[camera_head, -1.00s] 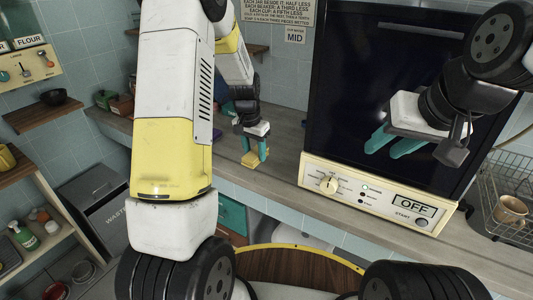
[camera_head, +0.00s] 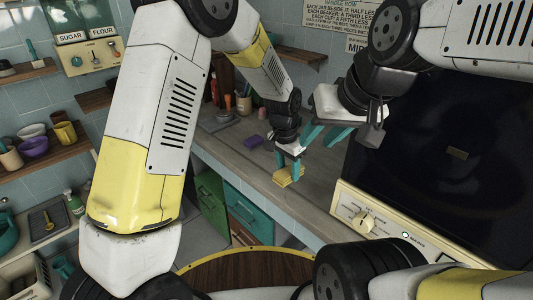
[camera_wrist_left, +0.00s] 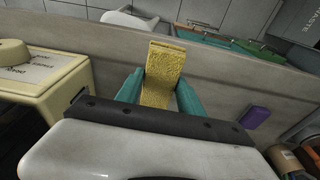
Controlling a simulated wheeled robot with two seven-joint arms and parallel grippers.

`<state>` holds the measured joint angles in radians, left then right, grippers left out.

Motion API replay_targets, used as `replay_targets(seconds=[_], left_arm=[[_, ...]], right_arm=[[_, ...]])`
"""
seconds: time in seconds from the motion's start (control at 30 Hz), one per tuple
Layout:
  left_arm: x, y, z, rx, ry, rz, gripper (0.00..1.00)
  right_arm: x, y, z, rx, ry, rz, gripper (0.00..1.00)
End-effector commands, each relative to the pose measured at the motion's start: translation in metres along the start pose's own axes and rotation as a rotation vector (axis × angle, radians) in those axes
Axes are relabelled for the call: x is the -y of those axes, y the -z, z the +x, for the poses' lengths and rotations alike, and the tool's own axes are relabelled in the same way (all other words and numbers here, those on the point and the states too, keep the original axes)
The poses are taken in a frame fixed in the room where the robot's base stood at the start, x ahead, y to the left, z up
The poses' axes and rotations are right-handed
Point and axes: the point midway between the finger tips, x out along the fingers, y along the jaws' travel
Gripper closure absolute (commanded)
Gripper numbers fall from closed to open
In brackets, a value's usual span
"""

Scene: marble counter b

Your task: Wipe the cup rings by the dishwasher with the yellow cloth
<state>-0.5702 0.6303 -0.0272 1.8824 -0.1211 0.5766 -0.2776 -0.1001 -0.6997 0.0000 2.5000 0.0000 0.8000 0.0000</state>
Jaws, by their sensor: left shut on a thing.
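My left gripper (camera_head: 290,169) is shut on the yellow cloth (camera_head: 287,179), low over the grey counter (camera_head: 235,150) beside the dishwasher. In the left wrist view the folded cloth (camera_wrist_left: 163,75) sticks out between the teal fingers. I cannot tell whether it touches the counter. My right gripper (camera_head: 323,137) is open and empty, just above and right of the left one in the head view. The dishwasher (camera_head: 450,165), with a dark front and cream knob panel, stands at the right. I cannot make out any cup rings; the arms and cloth hide part of the counter.
A purple block (camera_head: 253,142) lies on the counter left of the cloth; it also shows in the left wrist view (camera_wrist_left: 255,117). Cups and jars stand farther back. Green and teal drawers (camera_head: 247,212) are below the counter edge. The counter left of the cloth is mostly clear.

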Motion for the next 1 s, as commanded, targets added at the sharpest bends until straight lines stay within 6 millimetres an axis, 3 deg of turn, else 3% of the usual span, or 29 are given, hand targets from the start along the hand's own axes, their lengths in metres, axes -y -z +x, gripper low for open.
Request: replay_targets(seconds=[0.27, 0.93, 1.0], left_arm=[[-0.003, -0.001, 0.015, 0.001, -0.001, 0.005, 0.99], [-0.009, -0.009, 0.081, 0.003, -0.003, 0.010, 0.99], [-0.012, -0.007, 0.076, -0.002, -0.002, 0.012, 1.00]], right_arm=[[0.000, 0.000, 0.000, 0.000, 0.000, 0.000, 0.64], [0.000, 0.000, 0.000, 0.000, 0.000, 0.000, 0.64], [0.000, 0.000, 0.000, 0.000, 0.000, 0.000, 0.64]])
